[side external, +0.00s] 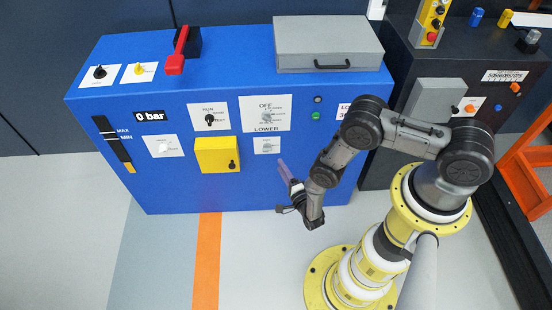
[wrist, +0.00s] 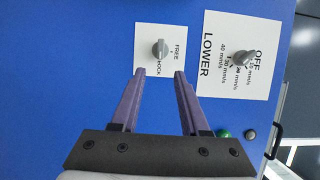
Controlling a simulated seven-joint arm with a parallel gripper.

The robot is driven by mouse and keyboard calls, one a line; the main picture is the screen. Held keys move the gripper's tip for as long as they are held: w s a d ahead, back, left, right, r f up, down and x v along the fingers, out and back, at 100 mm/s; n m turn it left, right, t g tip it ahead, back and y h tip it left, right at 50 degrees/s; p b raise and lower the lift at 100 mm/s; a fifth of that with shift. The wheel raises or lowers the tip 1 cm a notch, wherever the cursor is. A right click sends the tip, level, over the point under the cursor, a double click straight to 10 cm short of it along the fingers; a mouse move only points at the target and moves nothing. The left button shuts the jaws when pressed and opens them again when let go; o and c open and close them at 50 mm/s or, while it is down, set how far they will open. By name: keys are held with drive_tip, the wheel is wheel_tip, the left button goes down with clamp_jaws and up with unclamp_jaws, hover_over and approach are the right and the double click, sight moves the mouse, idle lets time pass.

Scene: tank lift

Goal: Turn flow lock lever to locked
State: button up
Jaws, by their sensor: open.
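The flow lock lever (wrist: 159,49) is a small grey knob on a white plate (wrist: 145,32) marked FREE and LOCK, on the blue cabinet front. FREE is to its right and LOCK below it in the wrist view. I cannot tell which mark it points at. The plate also shows in the side view (side external: 267,146), under the LOWER dial. My gripper (wrist: 160,72) is open and empty, its two purple fingers apart and pointing at the plate. The lever appears just beyond the fingertips, between their lines. My gripper shows in the side view (side external: 283,170) in front of the cabinet, below the plate.
The OFF/LOWER speed dial (wrist: 243,59) is close on the right in the wrist view. A green button (wrist: 223,133) and a dark one are below it. A yellow box (side external: 217,155) with a black knob is left of the plate in the side view. The floor before the cabinet is clear.

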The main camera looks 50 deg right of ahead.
drive_tip(key=shift+v, duration=2.75)
